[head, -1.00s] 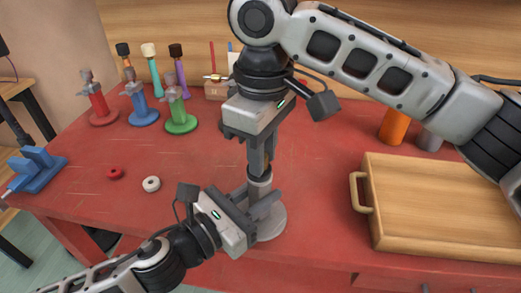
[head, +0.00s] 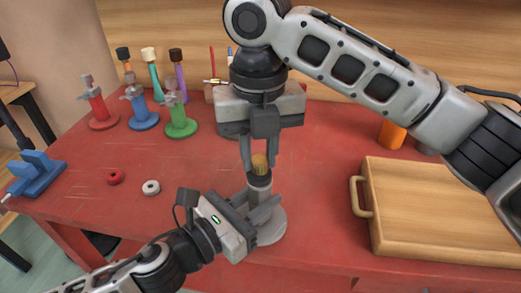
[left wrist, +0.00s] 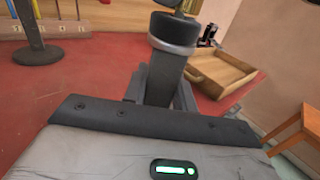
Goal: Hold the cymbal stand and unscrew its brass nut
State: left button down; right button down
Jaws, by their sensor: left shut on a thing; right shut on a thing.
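The cymbal stand (head: 270,225) is grey with a round base and a short upright post, and stands on the red table. My left gripper (head: 262,208) is shut around its post from the lower left. The post, with a pale ring, also shows in the left wrist view (left wrist: 170,75), beyond the gripper body. The ribbed brass nut (head: 260,163) sits at the top of the post. My right gripper (head: 259,160) points down from above, its fingers shut on the nut, one on either side. The inner contact faces are hidden.
A wooden tray (head: 440,205) with a side handle stands to the right. A red ring (head: 115,177) and a white ring (head: 151,187) lie to the left. Red (head: 100,108), blue (head: 143,112) and green (head: 179,120) stands are at the back left. A blue fixture (head: 37,172) is at the left edge.

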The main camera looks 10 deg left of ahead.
jog(key=shift+w+r, duration=0.1)
jog(key=shift+r, duration=0.2)
dwell(0.5)
jog(key=shift+r, duration=0.85)
